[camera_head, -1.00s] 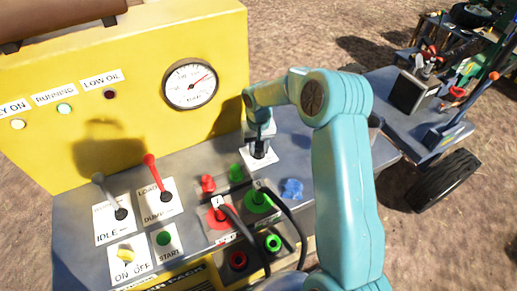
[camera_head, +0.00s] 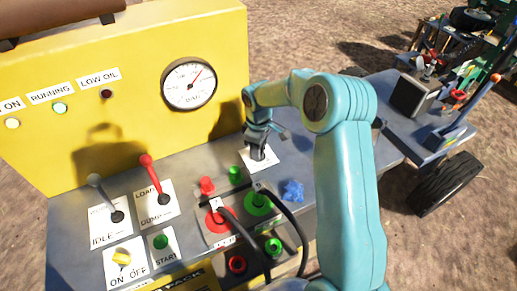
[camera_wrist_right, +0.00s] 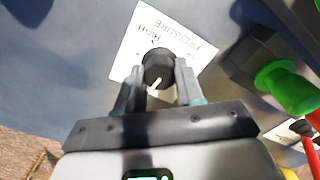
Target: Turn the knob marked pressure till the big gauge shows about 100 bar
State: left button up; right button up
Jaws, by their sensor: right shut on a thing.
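The pressure knob (camera_wrist_right: 158,62) is black with a white line, on a white label (camera_wrist_right: 182,30) reading PRESSURE and HIGH, in the right wrist view. My right gripper (camera_wrist_right: 160,88) has one finger on each side of the knob and is shut on it. In the head view my right gripper (camera_head: 257,148) reaches down to the panel and mostly hides the knob. The big round gauge (camera_head: 182,88) is on the yellow wall; its red needle points up and right. Its numbers are too small to read. My left gripper is not in view.
Two levers, one grey (camera_head: 105,198) and one red (camera_head: 154,177), stand on the left. Red and green couplings (camera_head: 257,203) with black hoses (camera_head: 290,222) sit in front of the knob. A blue star-shaped piece (camera_head: 292,190) is nearby. A wheeled cart (camera_head: 400,125) stands behind right.

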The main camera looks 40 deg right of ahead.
jog(key=n, duration=0.6)
jog(key=shift+w+d+r, duration=0.1)
jog(key=shift+w+r, duration=0.05)
jog(key=shift+r, duration=0.05)
jog(key=n, duration=0.6)
jog(key=shift+n+p, duration=0.35)
jog(key=shift+n, duration=0.05)
jog(key=o, duration=1)
jog(key=shift+o, duration=0.2)
notch_tip(320, 180, up, 16)
jog(key=shift+r, duration=0.15)
